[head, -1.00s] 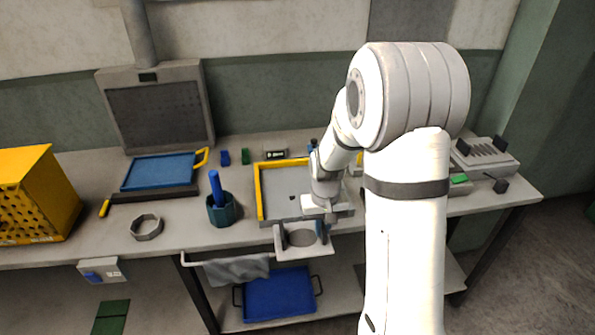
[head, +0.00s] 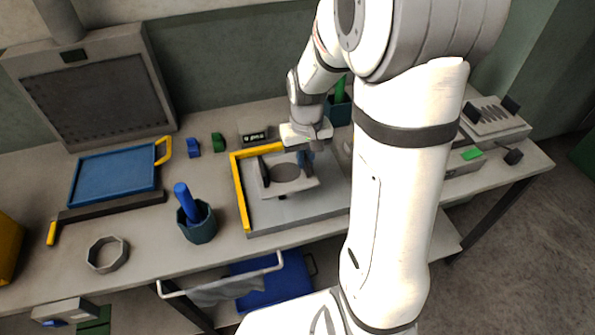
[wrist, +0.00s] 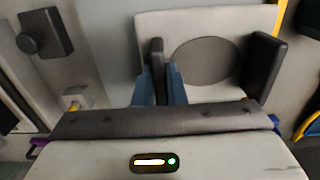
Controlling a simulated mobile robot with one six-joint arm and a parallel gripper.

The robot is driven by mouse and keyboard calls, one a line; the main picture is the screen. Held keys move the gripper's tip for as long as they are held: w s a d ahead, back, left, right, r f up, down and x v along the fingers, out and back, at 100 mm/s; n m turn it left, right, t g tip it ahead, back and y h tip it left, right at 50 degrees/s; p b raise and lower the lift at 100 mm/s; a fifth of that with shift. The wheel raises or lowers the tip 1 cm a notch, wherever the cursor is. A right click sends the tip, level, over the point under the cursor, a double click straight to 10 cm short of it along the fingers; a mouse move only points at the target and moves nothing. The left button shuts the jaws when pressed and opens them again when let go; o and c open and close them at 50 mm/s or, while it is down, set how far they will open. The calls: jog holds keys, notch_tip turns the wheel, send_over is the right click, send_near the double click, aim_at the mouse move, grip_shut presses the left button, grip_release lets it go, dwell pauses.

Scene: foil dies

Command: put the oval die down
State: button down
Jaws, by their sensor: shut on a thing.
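The oval die is a pale plate with a dark oval (head: 286,173) and black upright grips at two sides. It also shows in the wrist view (wrist: 204,61). My gripper (head: 305,160) is shut on one of its black grips; in the wrist view the blue fingertips (wrist: 162,86) close around that grip. In the head view the die appears over the grey bed with yellow edges (head: 240,192), roughly level. I cannot tell whether its underside touches the bed.
A teal cup with a blue handle in it (head: 203,232) and a grey ring (head: 107,254) stand left of the bed. A blue tray (head: 113,177) lies farther left. Small blue (head: 193,148) and green (head: 218,143) blocks sit behind. Bare bench shows between the blue tray and the bed.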

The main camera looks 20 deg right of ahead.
aim_at(305, 176)
jog(key=shift+f, duration=3.4)
jog(key=shift+f, duration=0.2)
jog(key=c, duration=1.5)
grip_release()
notch_tip(305, 176, up, 12)
jog(key=shift+r, duration=0.1)
jog(key=s+a+r+t, duration=0.1)
jog(key=s+r, duration=0.1)
jog(key=s, duration=0.3)
jog(key=s+r+t, duration=0.1)
jog(key=s+r, duration=0.2)
jog(key=s, duration=0.2)
jog(key=s+a+r+t, duration=0.1)
jog(key=s+r, duration=0.2)
jog(key=s, duration=0.2)
jog(key=shift+s+a, duration=0.15)
jog(key=shift+a, duration=0.15)
